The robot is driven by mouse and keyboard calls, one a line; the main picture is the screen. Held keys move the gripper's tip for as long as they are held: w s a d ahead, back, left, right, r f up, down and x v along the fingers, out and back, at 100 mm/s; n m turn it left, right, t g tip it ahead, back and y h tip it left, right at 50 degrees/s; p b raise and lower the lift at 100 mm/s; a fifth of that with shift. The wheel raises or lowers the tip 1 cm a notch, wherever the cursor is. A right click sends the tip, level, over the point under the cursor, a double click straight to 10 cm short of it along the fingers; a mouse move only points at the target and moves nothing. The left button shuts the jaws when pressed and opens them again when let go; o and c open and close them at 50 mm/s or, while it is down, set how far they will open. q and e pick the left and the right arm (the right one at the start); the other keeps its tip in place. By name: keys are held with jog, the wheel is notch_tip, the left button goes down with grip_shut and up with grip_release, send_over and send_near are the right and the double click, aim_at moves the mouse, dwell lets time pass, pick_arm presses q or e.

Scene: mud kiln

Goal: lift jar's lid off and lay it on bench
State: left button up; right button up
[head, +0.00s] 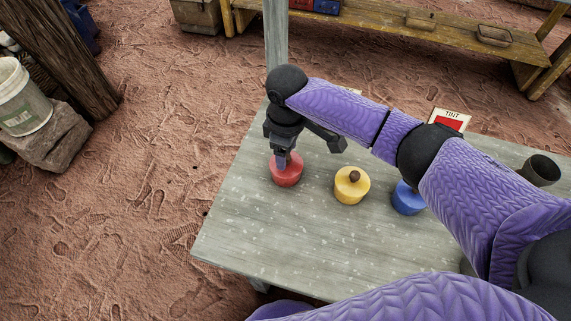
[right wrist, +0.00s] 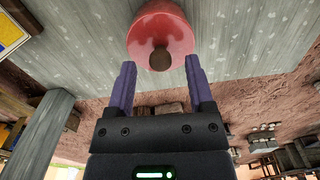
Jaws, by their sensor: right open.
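A red jar (head: 286,174) with a lid stands on the grey wooden bench (head: 262,240). Its lid also shows in the right wrist view (right wrist: 160,30), with a round brown knob (right wrist: 159,60). My right gripper (head: 283,160) is over the red jar and open. In the right wrist view its fingertips are on either side of the knob, with a gap at each side. A yellow jar (head: 352,190) with a brown knob and a blue jar (head: 408,200) stand to the right. The blue jar's top is partly hidden by my right arm. My left gripper is out of view.
A sign reading TINT (head: 450,120) stands behind my arm, and a dark cup (head: 541,168) is at the bench's right. The bench in front of the jars is clear. A post (head: 276,45) rises behind the bench.

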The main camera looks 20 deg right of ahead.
jog(key=shift+f, duration=0.85)
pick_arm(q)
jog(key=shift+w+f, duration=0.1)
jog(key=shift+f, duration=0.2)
pick_arm(e)
jog(key=shift+r, duration=0.15)
grip_shut()
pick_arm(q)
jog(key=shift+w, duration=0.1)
